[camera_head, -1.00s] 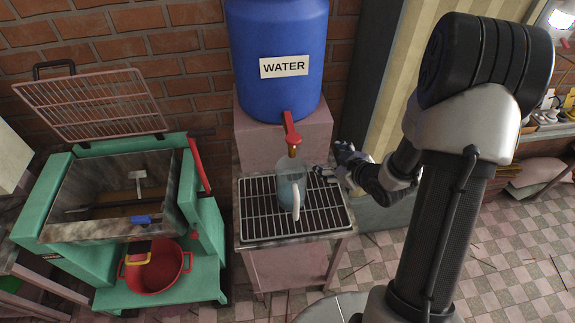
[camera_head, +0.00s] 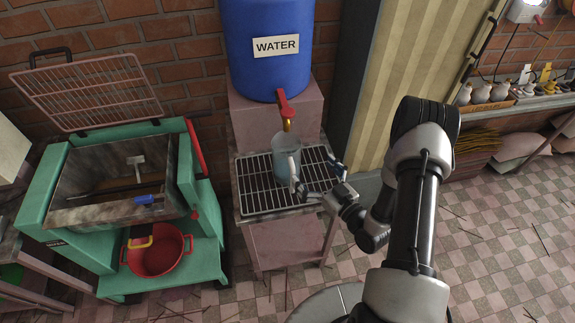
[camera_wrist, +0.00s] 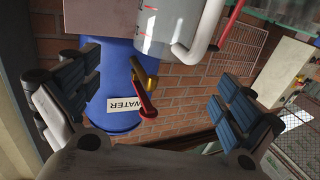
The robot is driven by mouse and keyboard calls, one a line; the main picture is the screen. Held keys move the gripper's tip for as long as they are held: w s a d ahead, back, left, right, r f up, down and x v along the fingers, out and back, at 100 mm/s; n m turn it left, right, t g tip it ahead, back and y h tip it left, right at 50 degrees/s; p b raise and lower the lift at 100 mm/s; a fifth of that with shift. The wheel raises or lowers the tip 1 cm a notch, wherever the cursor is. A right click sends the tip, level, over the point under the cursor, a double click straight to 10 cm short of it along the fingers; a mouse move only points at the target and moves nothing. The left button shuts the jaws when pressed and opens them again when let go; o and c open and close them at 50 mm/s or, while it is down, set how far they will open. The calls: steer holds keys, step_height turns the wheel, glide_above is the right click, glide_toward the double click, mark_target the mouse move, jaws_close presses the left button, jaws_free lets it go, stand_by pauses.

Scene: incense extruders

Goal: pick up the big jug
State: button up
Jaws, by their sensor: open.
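The big jug (camera_head: 286,157) is a clear, bluish vessel with a white handle and stands upright on the rack under the tap. The jug also shows in the wrist view (camera_wrist: 163,32), at the top and upside down, with its handle on the right. My gripper (camera_head: 318,178) is at the jug's front right, close to the handle side. In the wrist view my gripper (camera_wrist: 155,92) has its two blue-padded fingers spread wide with nothing held between them. Whether a finger touches the jug cannot be told.
A blue water barrel (camera_head: 268,45) with a red-handled tap (camera_head: 284,106) stands behind and above the jug. The wire rack (camera_head: 258,196) is otherwise bare. A green machine (camera_head: 38,205) with a red basin (camera_head: 157,258) is at left. A striped wall panel (camera_head: 412,75) is at right.

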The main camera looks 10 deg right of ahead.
mark_target(295, 153)
steer(key=x, duration=0.5)
steer(key=shift+w+a, duration=0.15)
steer(key=shift+w, duration=0.05)
steer(key=b+x, duration=0.1)
steer(key=x, duration=0.4)
steer(key=shift+a+r, duration=0.1)
steer(key=shift+r, duration=0.05)
steer(key=c, duration=2.2)
